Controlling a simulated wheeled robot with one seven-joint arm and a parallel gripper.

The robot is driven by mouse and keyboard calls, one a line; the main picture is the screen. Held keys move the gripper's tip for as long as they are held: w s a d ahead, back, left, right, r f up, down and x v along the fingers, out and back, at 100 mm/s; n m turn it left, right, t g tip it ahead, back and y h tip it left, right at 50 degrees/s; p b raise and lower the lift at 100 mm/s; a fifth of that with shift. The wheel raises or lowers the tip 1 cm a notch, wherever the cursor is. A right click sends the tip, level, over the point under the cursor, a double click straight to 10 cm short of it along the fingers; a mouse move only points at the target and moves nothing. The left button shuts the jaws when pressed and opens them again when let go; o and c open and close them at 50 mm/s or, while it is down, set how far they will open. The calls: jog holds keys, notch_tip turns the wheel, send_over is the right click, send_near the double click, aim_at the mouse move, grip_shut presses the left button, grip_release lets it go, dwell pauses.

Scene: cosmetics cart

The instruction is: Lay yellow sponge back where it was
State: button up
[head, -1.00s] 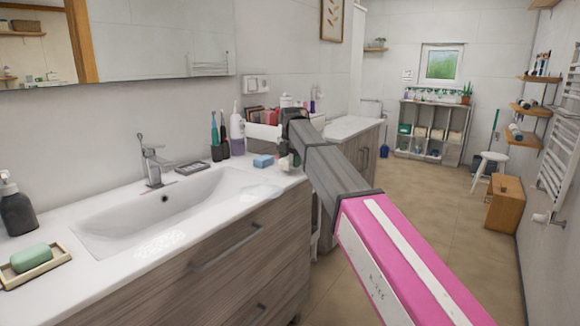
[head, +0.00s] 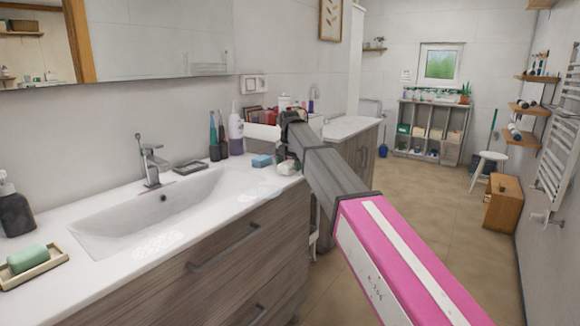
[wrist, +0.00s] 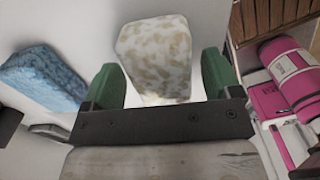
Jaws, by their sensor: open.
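A pale, mottled off-white and yellowish-brown sponge-like block (wrist: 155,50) is between the green fingers of my gripper (wrist: 161,80) in the wrist view. The fingers are open, one on each side of it; I cannot tell whether either touches it. It looks to be at the white countertop (wrist: 40,30). In the head view a small pale block (head: 286,167) shows at the counter's right end, under my gripper, partly hidden by my arm. A blue sponge (wrist: 42,78) lies to the left; it also shows in the head view (head: 261,161).
Toothbrushes (head: 218,140) and a bottle (head: 235,135) stand behind the blue sponge. The sink basin (head: 165,205) lies to the left.

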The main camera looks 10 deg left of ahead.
aim_at(288, 163)
notch_tip(288, 163, up, 12)
jog(key=shift+s+a+f, duration=0.2)
jog(key=shift+s+a, duration=0.05)
jog(key=shift+s, duration=0.1)
jog(key=shift+w+d, duration=0.2)
dwell(0.9)
jog(key=shift+d+f, duration=0.1)
